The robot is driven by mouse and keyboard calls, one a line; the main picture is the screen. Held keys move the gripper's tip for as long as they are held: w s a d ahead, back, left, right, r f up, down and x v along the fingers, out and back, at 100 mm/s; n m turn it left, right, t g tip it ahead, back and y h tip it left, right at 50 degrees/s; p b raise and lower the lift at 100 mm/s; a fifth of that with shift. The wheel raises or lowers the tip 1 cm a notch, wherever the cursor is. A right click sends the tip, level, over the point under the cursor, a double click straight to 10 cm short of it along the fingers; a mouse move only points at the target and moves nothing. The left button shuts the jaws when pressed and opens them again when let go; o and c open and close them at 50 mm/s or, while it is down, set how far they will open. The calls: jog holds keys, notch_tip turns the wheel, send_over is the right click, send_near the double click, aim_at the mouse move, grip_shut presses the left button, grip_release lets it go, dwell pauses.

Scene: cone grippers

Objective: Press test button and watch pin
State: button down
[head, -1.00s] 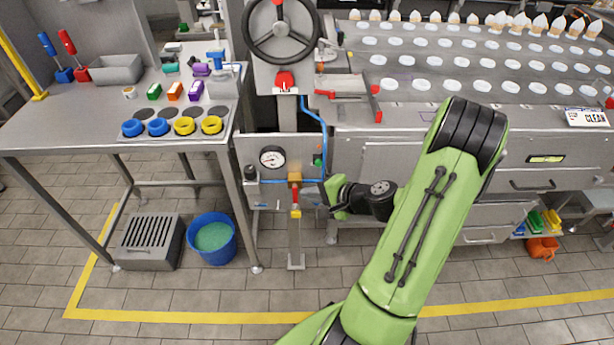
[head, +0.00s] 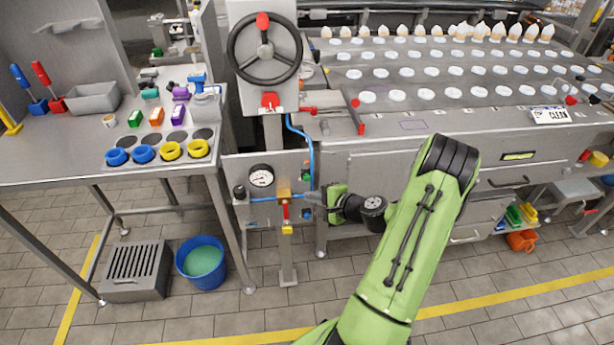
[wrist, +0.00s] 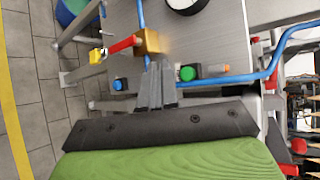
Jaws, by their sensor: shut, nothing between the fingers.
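A grey panel (head: 262,212) below the handwheel carries a round white gauge (head: 261,176), blue tubing and a brass block (head: 284,193) with a red lever hanging down. No label shows which is the test button; I cannot identify the pin for sure. My gripper (wrist: 157,64) is shut and empty, its tips close to the brass block (wrist: 148,41); contact is unclear.
A blue tube (wrist: 245,78) runs past the green button. The yellow-tipped red lever (wrist: 122,45) sticks out near my fingers. A table (head: 60,170) stands at left, with a blue bucket (head: 202,264) and grated box below. The floor in front is clear.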

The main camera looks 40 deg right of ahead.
jog(key=shift+w+d, duration=0.5)
jog(key=shift+w, duration=0.2)
jog(key=shift+w+d, duration=0.45)
jog(key=shift+w, duration=0.2)
dwell(1.0)
jog(key=shift+w+d, duration=0.2)
jog(key=shift+w, duration=0.15)
jog(key=shift+w+d, duration=0.3)
jog(key=shift+w, duration=0.1)
dwell(1.6)
jog(key=shift+s+a, duration=0.5)
jog(key=shift+s, duration=0.25)
jog(key=s+a, duration=0.1)
jog(key=s, duration=0.1)
jog(key=s+a+b, duration=0.1)
jog(key=s+a, duration=0.1)
dwell(0.3)
